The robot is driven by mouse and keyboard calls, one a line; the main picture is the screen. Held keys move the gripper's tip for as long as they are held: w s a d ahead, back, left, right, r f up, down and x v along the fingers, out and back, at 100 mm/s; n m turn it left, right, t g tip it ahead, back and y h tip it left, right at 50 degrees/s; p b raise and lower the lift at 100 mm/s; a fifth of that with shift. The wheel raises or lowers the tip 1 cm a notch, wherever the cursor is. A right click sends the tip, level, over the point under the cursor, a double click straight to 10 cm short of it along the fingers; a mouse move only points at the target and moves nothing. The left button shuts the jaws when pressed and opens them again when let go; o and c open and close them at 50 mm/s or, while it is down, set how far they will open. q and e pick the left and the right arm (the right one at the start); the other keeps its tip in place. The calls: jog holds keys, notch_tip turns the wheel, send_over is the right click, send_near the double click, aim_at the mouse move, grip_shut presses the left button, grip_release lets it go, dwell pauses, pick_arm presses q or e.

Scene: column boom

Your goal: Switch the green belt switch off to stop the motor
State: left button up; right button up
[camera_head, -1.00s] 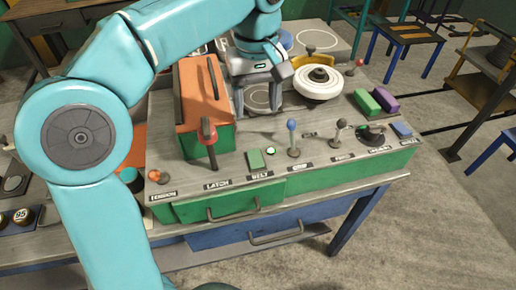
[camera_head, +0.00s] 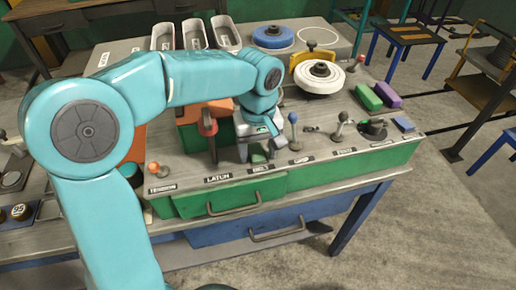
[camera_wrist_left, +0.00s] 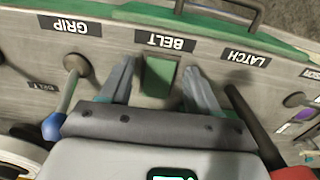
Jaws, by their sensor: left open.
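The green belt switch (camera_wrist_left: 158,77) sits on the panel just behind the BELT label in the left wrist view. In the head view it is mostly covered by my left gripper (camera_head: 258,156), with a bit of green showing (camera_head: 258,158). In the left wrist view my left gripper (camera_wrist_left: 160,70) is open, with one finger on each side of the switch and a gap on both sides. I cannot tell how high the fingertips are above the panel. The small lamp beside the switch is hidden. My right gripper is not in view.
The red-handled latch lever (camera_head: 208,125) stands close on the left of my gripper, and the blue-knobbed grip lever (camera_head: 293,120) close on the right. An orange block (camera_head: 190,108) is behind. A white wheel (camera_head: 319,77) stands at the back right.

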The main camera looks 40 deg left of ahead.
pick_arm(q)
jog(key=shift+s, duration=0.1)
jog(key=shift+w, duration=0.2)
jog(key=c, duration=1.1)
jog(key=shift+o, duration=0.3)
jog(key=shift+a+r+p, duration=0.1)
jog(key=shift+r+p, duration=0.05)
jog(key=shift+p, duration=0.2)
jog(key=h+p, duration=0.1)
jog(key=p, duration=0.1)
jog(key=g+p, duration=0.1)
jog(key=p, duration=0.1)
jog(key=shift+w+a+r+g+h, duration=0.2)
jog(key=shift+r+g+h, duration=0.1)
jog(key=shift+h, duration=0.1)
jog(key=shift+f+p, duration=0.2)
jog(key=shift+p, duration=0.2)
jog(key=shift+f, duration=0.1)
jog(key=o, duration=1)
